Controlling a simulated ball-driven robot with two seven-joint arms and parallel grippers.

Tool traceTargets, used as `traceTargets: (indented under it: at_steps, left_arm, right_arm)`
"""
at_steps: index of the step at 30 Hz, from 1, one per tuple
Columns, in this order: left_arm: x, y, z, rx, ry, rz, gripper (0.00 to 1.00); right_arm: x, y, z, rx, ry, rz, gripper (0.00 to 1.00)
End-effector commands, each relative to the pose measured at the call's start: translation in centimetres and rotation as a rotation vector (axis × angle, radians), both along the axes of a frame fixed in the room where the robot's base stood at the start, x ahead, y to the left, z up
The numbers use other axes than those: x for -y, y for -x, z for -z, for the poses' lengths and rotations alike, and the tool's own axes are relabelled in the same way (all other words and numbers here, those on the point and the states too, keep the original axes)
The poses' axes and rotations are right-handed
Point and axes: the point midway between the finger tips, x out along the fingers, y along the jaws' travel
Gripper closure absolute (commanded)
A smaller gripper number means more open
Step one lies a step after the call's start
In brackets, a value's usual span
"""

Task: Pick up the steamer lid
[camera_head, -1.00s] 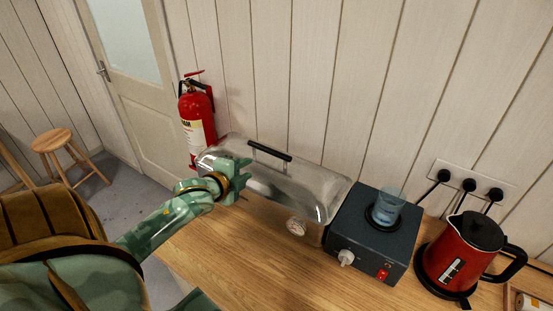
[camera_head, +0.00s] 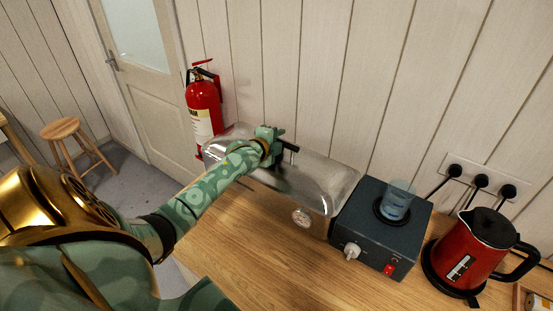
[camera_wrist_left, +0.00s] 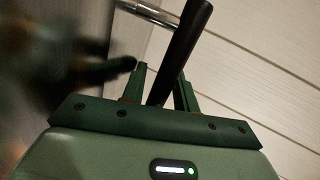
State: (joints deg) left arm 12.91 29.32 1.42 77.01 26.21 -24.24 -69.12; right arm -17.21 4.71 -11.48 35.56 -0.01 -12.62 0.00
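My left gripper (camera_head: 273,138) is at the left part of the handle, and my forearm hides part of the lid. In the left wrist view the black handle (camera_wrist_left: 187,38) runs between the two green fingers (camera_wrist_left: 162,88). The fingers stand apart, open, with the handle between them. My right gripper is not in view.
The dark box (camera_head: 378,222) carries a clear cup (camera_head: 397,201) and a knob. A red kettle (camera_head: 472,255) stands to its right. A red fire extinguisher (camera_head: 204,108) is behind the lid's left end. The counter (camera_head: 270,255) in front is clear.

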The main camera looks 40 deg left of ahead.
Motion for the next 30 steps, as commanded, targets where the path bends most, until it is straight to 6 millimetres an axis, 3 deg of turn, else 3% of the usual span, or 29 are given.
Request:
traceTargets:
  at_steps: [8,12,30]
  left_arm:
    - [-0.06,-0.52,0.22,-0.001,-0.001,0.000,0.70]
    - [-0.07,-0.50,0.22,-0.001,-0.001,0.000,1.00]
    - [-0.03,-0.49,0.25,0.000,0.005,-0.001,1.00]
  right_arm:
    - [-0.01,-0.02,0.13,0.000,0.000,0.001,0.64]
    - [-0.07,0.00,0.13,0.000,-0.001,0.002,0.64]
    - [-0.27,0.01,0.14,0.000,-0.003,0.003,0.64]
